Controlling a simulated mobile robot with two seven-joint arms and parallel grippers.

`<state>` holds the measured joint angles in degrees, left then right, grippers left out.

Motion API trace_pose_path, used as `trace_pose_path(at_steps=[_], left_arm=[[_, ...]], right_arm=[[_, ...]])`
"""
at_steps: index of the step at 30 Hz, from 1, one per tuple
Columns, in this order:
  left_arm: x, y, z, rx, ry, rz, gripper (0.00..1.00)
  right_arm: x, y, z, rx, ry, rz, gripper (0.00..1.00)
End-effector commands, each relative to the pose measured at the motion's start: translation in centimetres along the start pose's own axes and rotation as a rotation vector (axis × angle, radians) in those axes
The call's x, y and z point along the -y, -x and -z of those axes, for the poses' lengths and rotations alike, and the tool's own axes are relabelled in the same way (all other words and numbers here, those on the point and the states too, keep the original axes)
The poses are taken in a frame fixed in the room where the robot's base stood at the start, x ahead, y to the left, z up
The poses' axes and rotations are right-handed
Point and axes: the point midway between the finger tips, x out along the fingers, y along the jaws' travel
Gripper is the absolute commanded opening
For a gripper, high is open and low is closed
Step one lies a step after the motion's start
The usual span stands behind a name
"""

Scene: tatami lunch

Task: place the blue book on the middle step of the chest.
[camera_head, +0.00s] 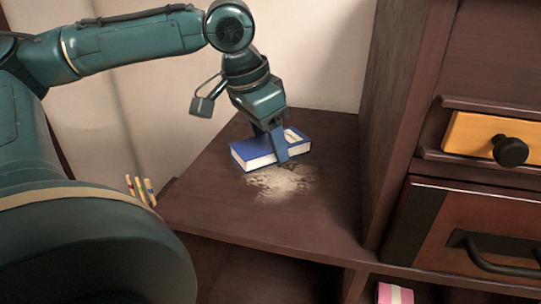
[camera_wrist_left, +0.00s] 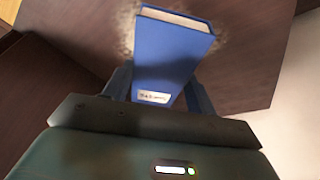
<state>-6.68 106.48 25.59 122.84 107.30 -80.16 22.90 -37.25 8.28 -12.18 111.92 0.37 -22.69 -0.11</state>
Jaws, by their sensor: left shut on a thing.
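The blue book (camera_head: 254,154) is at the middle step (camera_head: 220,205) of the dark wooden chest, spine and white page edges showing. My left gripper (camera_head: 277,150) reaches down from above and is shut on the book, one finger across its near side. In the left wrist view the book (camera_wrist_left: 172,55) stands out between the two fingers of my left gripper (camera_wrist_left: 165,88), with a small white label near its lower end. I cannot tell whether the book touches the step or hangs just above it. My right gripper is not in view.
A pale dusty patch (camera_head: 282,184) marks the step beside the book. A tall dark panel (camera_head: 398,110) bounds the step on the right, with an orange drawer (camera_head: 475,134) beyond. A pink item (camera_head: 395,294) lies below. Several thin coloured sticks (camera_head: 142,190) stand at the left edge.

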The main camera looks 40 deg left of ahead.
Motion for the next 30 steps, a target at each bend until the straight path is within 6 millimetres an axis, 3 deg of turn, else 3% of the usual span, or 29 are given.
trace_pose_path(at_steps=[10,22,23,30], left_arm=[[0.0,-3.9,-1.2,0.001,0.000,-0.001,0.31],[0.0,-4.5,-1.4,-0.002,0.001,0.001,0.31],[0.0,-4.5,-1.4,-0.001,0.001,0.001,0.58],[0.0,-4.5,-1.4,-0.001,0.001,0.001,0.78]], right_arm=[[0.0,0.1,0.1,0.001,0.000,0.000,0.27],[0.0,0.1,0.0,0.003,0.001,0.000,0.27],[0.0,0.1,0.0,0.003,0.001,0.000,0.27],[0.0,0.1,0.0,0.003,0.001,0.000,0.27]])
